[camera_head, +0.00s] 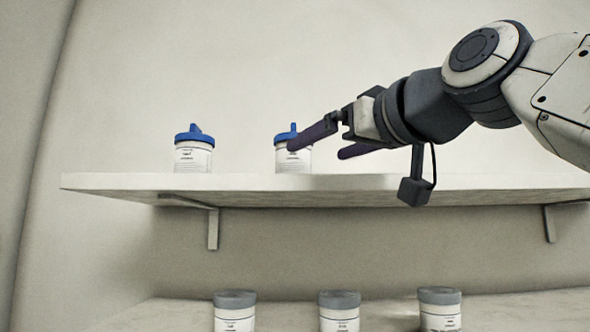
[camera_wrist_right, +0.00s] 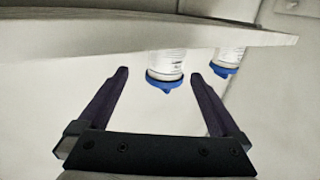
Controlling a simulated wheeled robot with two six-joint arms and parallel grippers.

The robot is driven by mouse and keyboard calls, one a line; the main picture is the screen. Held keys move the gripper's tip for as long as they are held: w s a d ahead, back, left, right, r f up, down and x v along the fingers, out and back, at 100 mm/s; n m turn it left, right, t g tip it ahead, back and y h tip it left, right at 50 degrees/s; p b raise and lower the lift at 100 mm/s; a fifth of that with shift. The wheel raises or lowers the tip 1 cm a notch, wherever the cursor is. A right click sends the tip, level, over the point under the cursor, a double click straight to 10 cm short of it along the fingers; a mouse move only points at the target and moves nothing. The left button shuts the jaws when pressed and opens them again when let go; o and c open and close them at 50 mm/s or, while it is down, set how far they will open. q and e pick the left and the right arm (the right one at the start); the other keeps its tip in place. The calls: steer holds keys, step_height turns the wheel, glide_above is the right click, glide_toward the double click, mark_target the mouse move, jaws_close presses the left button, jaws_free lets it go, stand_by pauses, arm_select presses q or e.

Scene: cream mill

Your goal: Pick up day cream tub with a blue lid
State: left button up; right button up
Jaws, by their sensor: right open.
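Two white tubs with blue lids stand upright on the upper shelf in the head view: a left tub (camera_head: 193,150) and a right tub (camera_head: 292,158). My right gripper (camera_head: 318,146) is open and empty. In the head view one of its fingers overlaps the right tub and hides part of it. In the right wrist view, which looks upside down, the nearer blue-lidded tub (camera_wrist_right: 166,66) lies ahead between the open fingers (camera_wrist_right: 160,75), beyond their tips. The other tub (camera_wrist_right: 228,60) is farther off to the right. My left gripper is not in view.
The upper shelf (camera_head: 120,182) is held by brackets (camera_head: 213,230). Below, three grey-lidded tubs (camera_head: 235,312) (camera_head: 340,312) (camera_head: 440,310) stand on a lower surface (camera_head: 165,312). The upper shelf is bare between and to the left of the blue-lidded tubs.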

mark_target(302, 151)
steer(key=x, duration=0.1)
steer(key=p+x, duration=0.1)
steer(key=x, duration=0.1)
steer(key=shift+w+a, duration=0.15)
steer(key=shift+a, duration=0.25)
steer(key=p+x, duration=0.1)
steer(key=x, duration=0.1)
steer(key=p+x, duration=0.2)
steer(key=shift+a+r, duration=0.2)
steer(key=shift+a, duration=0.05)
steer(key=shift+w+a+f+p, duration=0.15)
steer(key=shift+w+a+p, duration=0.05)
steer(key=shift+w+p, duration=0.1)
jaws_close()
step_height(302, 151, up, 10)
steer(key=p, duration=0.3)
